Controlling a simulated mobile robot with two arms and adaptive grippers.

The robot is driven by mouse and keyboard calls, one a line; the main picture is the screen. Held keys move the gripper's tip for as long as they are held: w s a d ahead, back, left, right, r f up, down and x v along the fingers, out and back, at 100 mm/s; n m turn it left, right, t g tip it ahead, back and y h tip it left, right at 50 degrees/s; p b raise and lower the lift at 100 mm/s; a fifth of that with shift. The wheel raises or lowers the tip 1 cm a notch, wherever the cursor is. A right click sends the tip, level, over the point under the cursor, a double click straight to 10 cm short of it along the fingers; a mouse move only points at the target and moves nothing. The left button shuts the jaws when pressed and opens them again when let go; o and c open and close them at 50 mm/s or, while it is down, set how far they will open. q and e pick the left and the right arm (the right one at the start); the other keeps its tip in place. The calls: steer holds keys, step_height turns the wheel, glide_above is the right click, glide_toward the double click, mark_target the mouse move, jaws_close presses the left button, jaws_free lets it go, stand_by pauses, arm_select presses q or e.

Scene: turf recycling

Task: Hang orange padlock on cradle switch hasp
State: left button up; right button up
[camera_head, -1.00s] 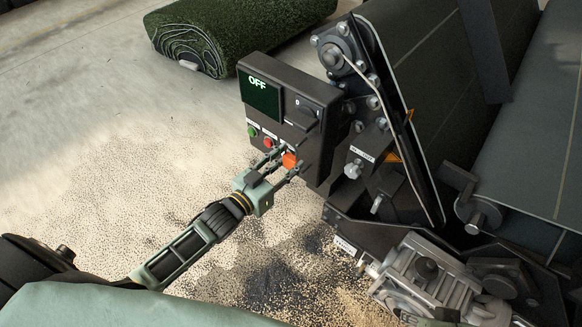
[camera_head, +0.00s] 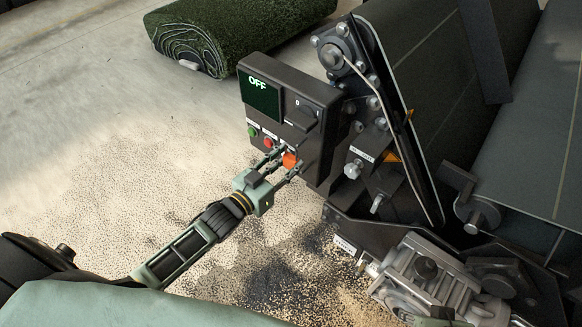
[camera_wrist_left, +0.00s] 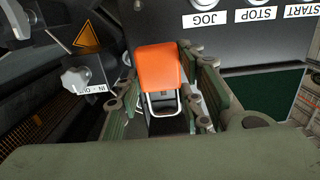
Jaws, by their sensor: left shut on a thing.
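The orange padlock (camera_head: 290,160) is between the fingertips of my left gripper (camera_head: 280,163), close to the lower front of the black control box (camera_head: 318,152). In the left wrist view the padlock (camera_wrist_left: 160,68) has its orange body against the box and its silver shackle (camera_wrist_left: 163,105) toward the palm. My left gripper (camera_wrist_left: 165,95) is shut on it, one finger on each side. The box's screen (camera_head: 260,97) reads OFF, with a dark rotary switch (camera_head: 306,114) beside it. I cannot make out the hasp or whether the shackle touches it.
Green (camera_head: 252,132) and red (camera_head: 268,143) buttons sit left of the padlock. A metal knob (camera_head: 353,169) and the roller machine frame (camera_head: 385,110) stand just to the right. A turf roll (camera_head: 205,50) lies behind. The sandy floor (camera_head: 150,180) at left is open.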

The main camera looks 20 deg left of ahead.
arm_select(q)
steer(key=shift+w, duration=0.1)
arm_select(e)
steer(key=shift+a, duration=0.15)
arm_select(q)
steer(key=shift+w+d, duration=0.15)
steer(key=shift+w, duration=0.25)
arm_select(e)
steer(key=shift+s+r, duration=0.1)
arm_select(q)
steer(key=shift+w, duration=0.15)
arm_select(e)
steer(key=shift+d+r, duration=0.1)
steer(key=shift+d, duration=0.1)
arm_select(q)
steer(key=shift+w+d, duration=0.15)
steer(key=shift+w, duration=0.05)
arm_select(e)
steer(key=shift+s, duration=0.1)
arm_select(q)
steer(key=shift+w, duration=0.1)
steer(key=shift+w+d, duration=0.2)
steer(key=shift+w, duration=0.2)
arm_select(e)
steer(key=shift+s+a+r, duration=0.15)
steer(key=shift+a+r, duration=0.05)
steer(key=shift+r, duration=0.35)
steer(key=shift+s, duration=0.1)
